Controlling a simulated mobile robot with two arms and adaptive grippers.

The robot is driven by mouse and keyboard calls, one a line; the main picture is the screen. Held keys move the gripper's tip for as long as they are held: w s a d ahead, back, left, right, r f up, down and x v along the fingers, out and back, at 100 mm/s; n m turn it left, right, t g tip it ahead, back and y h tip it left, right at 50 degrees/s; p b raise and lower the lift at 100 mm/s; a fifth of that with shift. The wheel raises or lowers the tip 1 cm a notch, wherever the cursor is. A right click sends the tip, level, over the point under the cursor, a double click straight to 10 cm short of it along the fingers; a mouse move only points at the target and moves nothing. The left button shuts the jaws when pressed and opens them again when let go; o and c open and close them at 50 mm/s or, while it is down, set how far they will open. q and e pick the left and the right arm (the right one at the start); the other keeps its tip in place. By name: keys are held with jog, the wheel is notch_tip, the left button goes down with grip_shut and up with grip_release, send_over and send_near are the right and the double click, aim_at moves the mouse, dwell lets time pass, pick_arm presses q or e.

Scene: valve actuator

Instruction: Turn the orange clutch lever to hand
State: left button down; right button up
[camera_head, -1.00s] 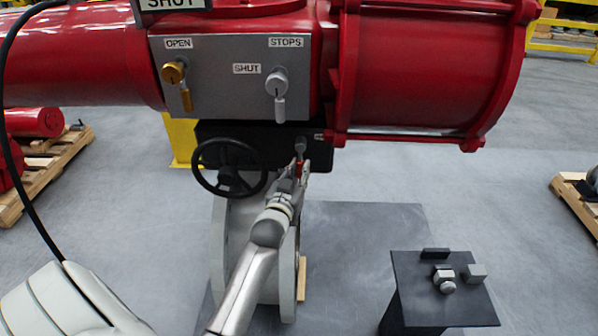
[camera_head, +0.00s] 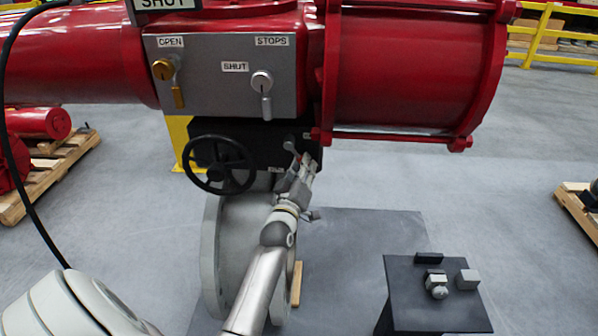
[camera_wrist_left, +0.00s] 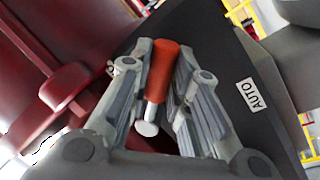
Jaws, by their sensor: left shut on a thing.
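The orange clutch lever (camera_wrist_left: 164,75) shows in the left wrist view, between the two fingers of my left gripper (camera_wrist_left: 165,85). The fingers are shut on its orange grip, and a pale round-ended pin (camera_wrist_left: 149,120) sticks out below it. A label reading AUTO (camera_wrist_left: 251,95) is on the dark housing to the right. In the head view my left gripper (camera_head: 303,168) is at the front of the black gearbox (camera_head: 262,135), right of the handwheel, and hides the orange grip. A grey lever end (camera_head: 290,147) shows just above the fingers. My right gripper is not in view.
A black handwheel (camera_head: 220,165) stands close left of my left gripper. The red actuator (camera_head: 400,70) and its grey panel (camera_head: 220,75) overhang from above. A dark stand (camera_head: 430,295) with small blocks is at lower right. The floor between is clear.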

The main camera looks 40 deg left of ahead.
pick_arm(q)
jog(key=n, duration=0.1)
jog(key=d+r+n+y, duration=0.1)
jog(key=n, duration=0.1)
jog(key=shift+w, duration=0.35)
jog(key=shift+w+d+r+n+y, duration=0.1)
jog(key=shift+d+r+n+y, duration=0.2)
jog(key=shift+n, duration=0.5)
jog(key=shift+w+d+r+n+y, duration=0.1)
jog(key=shift+d+r+n+y, duration=0.2)
jog(key=shift+n, duration=0.5)
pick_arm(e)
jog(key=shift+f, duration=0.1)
pick_arm(q)
jog(key=shift+a+r, duration=0.1)
jog(key=shift+a, duration=0.05)
jog(key=c, duration=1.4)
grip_release()
jog(key=shift+o, duration=0.3)
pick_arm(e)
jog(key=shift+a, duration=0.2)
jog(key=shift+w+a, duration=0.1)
